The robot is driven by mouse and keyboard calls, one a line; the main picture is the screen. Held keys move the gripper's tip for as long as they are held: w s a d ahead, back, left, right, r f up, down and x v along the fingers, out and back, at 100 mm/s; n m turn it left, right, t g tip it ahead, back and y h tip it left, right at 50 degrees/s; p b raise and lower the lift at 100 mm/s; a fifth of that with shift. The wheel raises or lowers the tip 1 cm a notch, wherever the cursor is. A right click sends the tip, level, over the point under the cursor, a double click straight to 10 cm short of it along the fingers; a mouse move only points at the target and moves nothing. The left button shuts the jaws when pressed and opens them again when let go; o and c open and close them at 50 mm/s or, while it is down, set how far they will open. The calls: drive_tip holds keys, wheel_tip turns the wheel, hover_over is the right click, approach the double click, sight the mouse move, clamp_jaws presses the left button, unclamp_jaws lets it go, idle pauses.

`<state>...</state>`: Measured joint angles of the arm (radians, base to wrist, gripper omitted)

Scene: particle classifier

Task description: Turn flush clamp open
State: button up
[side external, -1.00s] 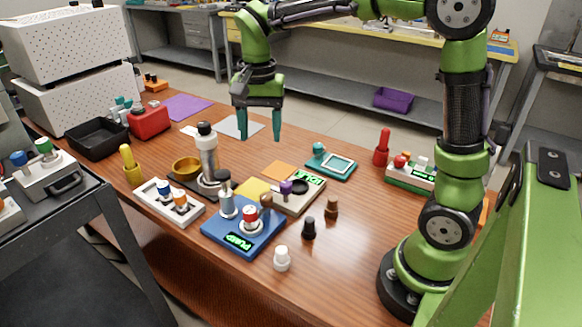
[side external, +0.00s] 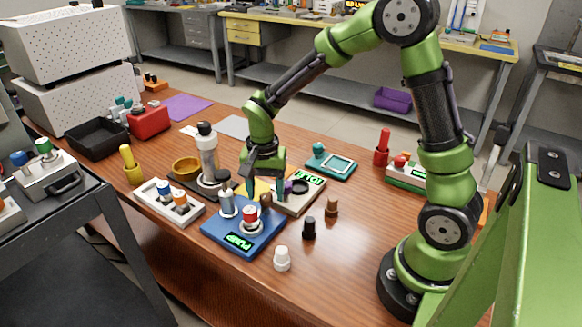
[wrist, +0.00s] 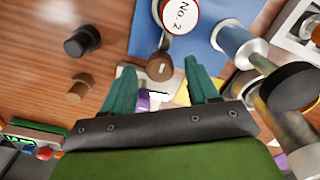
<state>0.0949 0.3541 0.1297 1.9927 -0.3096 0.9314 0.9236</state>
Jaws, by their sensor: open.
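No part carries a readable "flush clamp" label. A blue base (side external: 216,231) with a green "PUMP" display stands near the table's front edge. On it is a red-and-white cap (side external: 249,215), marked "No. 2" in the wrist view (wrist: 180,14). A brown-ended handle (side external: 265,200) sticks out beside the cap and also shows in the wrist view (wrist: 160,68). My gripper (side external: 265,194) points down with its teal fingers apart. In the wrist view the fingers (wrist: 161,84) lie to either side of the handle's brown end. I cannot tell whether they touch it.
A grey-white cylinder (side external: 227,204) stands on the base close to the fingers, with a tall dark-topped column (side external: 207,158) behind. A beige unit (side external: 312,194) with a purple knob (side external: 299,186) is close on the right. Black (side external: 309,229) and white (side external: 282,260) pegs stand in front.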

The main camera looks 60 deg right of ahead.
drive_tip(key=shift+f, duration=0.45)
drive_tip(key=c, duration=1)
drive_tip(key=shift+c, duration=0.2)
